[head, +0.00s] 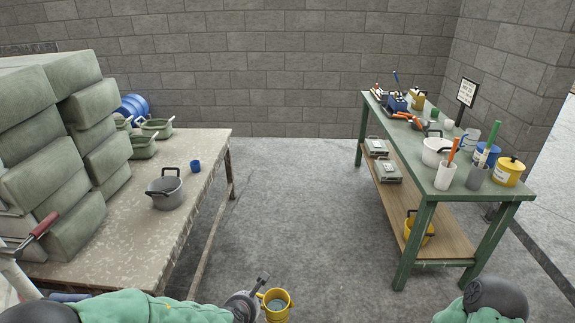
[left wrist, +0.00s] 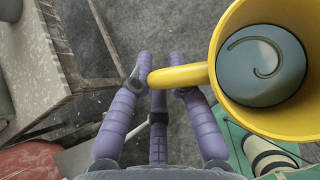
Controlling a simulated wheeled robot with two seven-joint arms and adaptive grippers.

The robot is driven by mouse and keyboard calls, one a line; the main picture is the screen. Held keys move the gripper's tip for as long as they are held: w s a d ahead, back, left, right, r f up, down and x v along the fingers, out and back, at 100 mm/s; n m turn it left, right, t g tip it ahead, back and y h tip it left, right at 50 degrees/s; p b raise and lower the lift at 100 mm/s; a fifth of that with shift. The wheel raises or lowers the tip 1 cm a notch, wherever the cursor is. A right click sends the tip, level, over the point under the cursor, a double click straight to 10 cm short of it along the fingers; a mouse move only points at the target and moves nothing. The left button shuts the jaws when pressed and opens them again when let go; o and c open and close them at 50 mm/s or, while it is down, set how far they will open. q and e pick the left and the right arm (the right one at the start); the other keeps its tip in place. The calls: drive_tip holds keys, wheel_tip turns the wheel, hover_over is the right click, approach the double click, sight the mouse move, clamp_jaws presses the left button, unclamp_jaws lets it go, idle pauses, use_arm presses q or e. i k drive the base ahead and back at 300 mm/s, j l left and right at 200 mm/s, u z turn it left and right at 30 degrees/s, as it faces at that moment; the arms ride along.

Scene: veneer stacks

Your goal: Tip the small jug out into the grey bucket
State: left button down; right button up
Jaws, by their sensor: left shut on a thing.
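The small jug (head: 275,303) is yellow and sits low in the middle of the head view. My left gripper (head: 257,293) is shut on its handle and holds it off the tables, roughly upright. In the left wrist view the jug (left wrist: 226,92) fills the right side, with grey-blue contents inside. The fingers of the left gripper (left wrist: 160,78) close around the handle there. The grey bucket (head: 168,197) with a dark handle stands upright on the left table, apart from the jug. My right gripper is not in view.
The left table (head: 190,215) also bears a blue cup (head: 195,166), green pots (head: 143,147) and tall stacks of green-grey blocks (head: 70,190). A green table (head: 440,205) with pots and tools stands at the right. The floor (head: 290,215) between them is clear.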

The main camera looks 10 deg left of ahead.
sight(166, 191)
drive_tip(key=i+u, duration=0.15)
drive_tip(key=i, duration=0.55)
drive_tip(key=i+u, duration=0.15)
drive_tip(key=i, duration=0.6)
drive_tip(key=i+l+u, duration=0.15)
drive_tip(key=i, duration=0.55)
drive_tip(key=i+u, duration=0.55)
drive_tip(key=u, duration=0.2)
drive_tip(key=i+l+u, duration=0.1)
drive_tip(key=i+u, duration=0.45)
drive_tip(key=u, duration=0.15)
drive_tip(key=i+j+u, duration=0.1)
drive_tip(key=u, duration=0.25)
drive_tip(key=i+l+u, duration=0.1)
drive_tip(key=i+u, duration=0.25)
